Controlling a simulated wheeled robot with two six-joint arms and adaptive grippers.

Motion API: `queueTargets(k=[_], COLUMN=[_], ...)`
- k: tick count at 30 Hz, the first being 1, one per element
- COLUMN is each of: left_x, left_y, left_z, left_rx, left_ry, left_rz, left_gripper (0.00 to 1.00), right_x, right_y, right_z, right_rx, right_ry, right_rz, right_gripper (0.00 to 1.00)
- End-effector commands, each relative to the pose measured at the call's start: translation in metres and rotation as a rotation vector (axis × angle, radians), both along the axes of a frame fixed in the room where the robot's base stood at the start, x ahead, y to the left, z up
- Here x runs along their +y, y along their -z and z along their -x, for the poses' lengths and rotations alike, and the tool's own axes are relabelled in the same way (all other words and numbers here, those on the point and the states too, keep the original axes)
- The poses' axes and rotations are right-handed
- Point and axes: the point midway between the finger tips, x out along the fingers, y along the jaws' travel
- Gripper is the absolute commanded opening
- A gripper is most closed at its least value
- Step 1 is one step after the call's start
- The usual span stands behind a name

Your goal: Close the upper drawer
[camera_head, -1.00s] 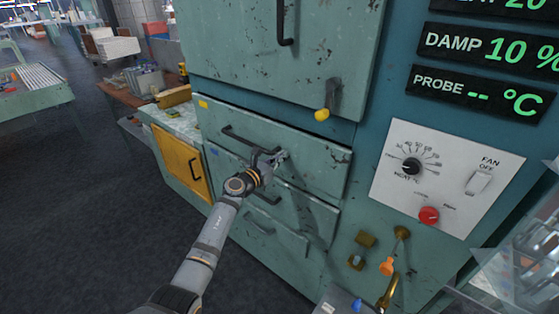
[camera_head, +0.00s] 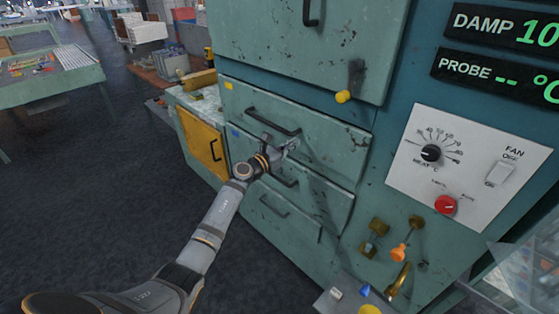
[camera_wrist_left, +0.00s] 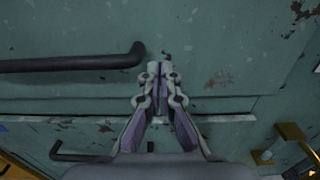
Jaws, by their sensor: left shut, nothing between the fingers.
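The upper drawer (camera_head: 335,148) is a worn green front with a dark bar handle (camera_head: 272,122) and a yellow tag at its left end. It sits below the large door of the green cabinet. In the left wrist view the drawer front (camera_wrist_left: 225,70) fills the upper part, with its handle (camera_wrist_left: 75,63) on the left. My left gripper (camera_head: 291,146) is shut and empty, in front of the drawer right of and below the handle. In the wrist view its fingertips (camera_wrist_left: 160,72) are together over the front. Contact and how far the drawer stands out are unclear. My right gripper is out of view.
A lower drawer (camera_head: 325,198) with its own handle (camera_head: 283,180) is right below, and another drawer (camera_head: 285,222) under that. Brass valves (camera_head: 374,240) are at lower right. Open floor lies left.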

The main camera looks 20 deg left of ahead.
Motion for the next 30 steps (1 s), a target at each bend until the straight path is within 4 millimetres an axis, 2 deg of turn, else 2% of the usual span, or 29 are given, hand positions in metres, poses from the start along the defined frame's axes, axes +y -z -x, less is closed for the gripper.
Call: queueTargets(k=[1,3,6,9,16,19,23,26,29,30], left_x=[0.005,0.012,0.021,0.027,0.032,0.032,0.032,0.037,0.053,0.061], left_y=[0.002,0.003,0.003,0.003,0.001,0.000,0.001,0.021,0.077,0.109], left_z=[0.016,0.033,0.054,0.070,0.084,0.084,0.083,0.084,0.089,0.095], left_rx=[0.001,0.002,0.003,0.002,0.002,0.002,0.004,0.052,0.186,0.256], left_ry=[0.002,0.001,0.002,0.002,0.003,0.002,0.002,-0.017,-0.090,-0.139], left_rz=[-0.008,-0.007,-0.007,-0.005,-0.001,0.000,0.003,0.091,0.359,0.503], left_gripper=[0.00,0.00,0.00,0.00,0.00,0.00,0.00,0.00,0.00,0.00], right_x=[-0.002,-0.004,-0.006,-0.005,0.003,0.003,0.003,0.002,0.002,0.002], right_y=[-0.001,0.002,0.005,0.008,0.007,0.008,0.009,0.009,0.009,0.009], right_z=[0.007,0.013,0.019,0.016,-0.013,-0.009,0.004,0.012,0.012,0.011], right_rx=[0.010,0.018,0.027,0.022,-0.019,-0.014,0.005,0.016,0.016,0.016], right_ry=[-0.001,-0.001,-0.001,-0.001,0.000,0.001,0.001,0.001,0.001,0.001], right_rz=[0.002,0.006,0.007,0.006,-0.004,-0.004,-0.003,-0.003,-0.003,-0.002], right_gripper=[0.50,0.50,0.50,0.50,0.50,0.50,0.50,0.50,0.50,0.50])
